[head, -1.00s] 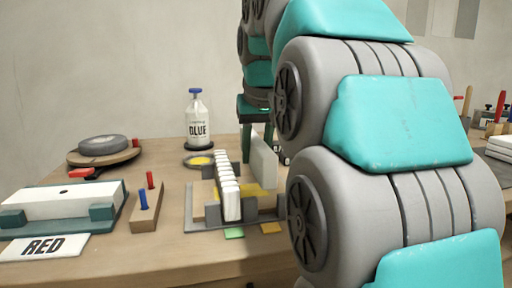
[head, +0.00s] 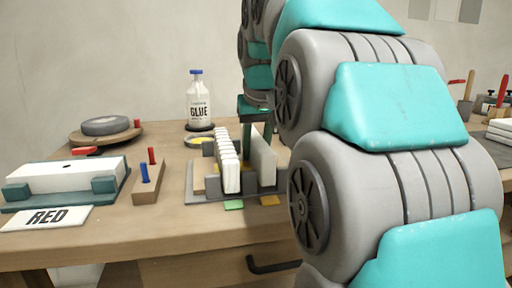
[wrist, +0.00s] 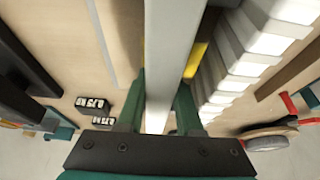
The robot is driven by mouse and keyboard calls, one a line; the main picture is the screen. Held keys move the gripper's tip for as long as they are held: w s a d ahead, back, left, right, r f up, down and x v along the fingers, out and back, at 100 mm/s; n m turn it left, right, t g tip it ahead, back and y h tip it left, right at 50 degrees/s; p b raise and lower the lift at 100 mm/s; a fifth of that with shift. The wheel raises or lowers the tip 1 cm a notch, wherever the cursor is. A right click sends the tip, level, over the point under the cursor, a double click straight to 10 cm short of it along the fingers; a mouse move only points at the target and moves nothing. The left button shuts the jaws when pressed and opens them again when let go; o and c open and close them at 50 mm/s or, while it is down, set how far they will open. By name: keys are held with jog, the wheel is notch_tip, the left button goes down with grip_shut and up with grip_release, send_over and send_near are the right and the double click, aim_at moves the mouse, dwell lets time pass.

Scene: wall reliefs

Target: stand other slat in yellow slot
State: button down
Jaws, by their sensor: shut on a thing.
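My gripper (head: 254,128) is shut on a pale upright slat (head: 264,155), just right of the fixture's row. In the wrist view the slat (wrist: 172,50) runs between the two green fingers (wrist: 160,95). The fixture (head: 205,194) is a grey base holding a row of several white upright slats (head: 229,165). A strip of the yellow slot (wrist: 195,58) shows in the wrist view, between the held slat and the row. The held slat's lower end is low at the fixture; whether it touches the base is hidden.
A glue bottle (head: 199,100) stands behind the fixture. A block with red and blue pegs (head: 148,184), a white block in a teal holder (head: 66,178) and a RED card (head: 47,218) are left. Green (head: 233,205) and orange (head: 269,201) tabs mark the fixture's front.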

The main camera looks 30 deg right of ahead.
aim_at(257, 138)
jog(key=shift+f, duration=0.35)
dwell(0.4)
jog(key=shift+c, duration=2.4)
grip_release()
jog(key=shift+r, duration=0.1)
jog(key=v, duration=0.4)
jog(key=shift+s+r, duration=0.1)
jog(key=shift+r, duration=0.15)
jog(key=shift+p+v, duration=0.3)
jog(key=shift+v, duration=1.25)
jog(key=shift+s, duration=0.2)
